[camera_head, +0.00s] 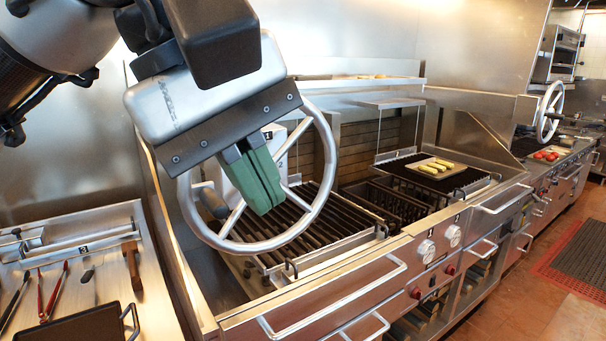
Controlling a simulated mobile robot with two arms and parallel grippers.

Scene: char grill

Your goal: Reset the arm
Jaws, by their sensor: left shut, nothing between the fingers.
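My left gripper (255,183) comes in from the upper left, large and close to the camera. Its green fingers are together, with nothing between them. In the picture it overlaps the grey handwheel (328,192) of the char grill; I cannot tell whether they touch. Behind the wheel lies the dark slatted grill grate (345,232). My right gripper is not in view.
At the lower left, a steel counter (112,222) holds tongs, a brush and a black pan (88,324). A second grate (455,185) farther right carries yellow food on a board. Handles and knobs stick out along the front.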

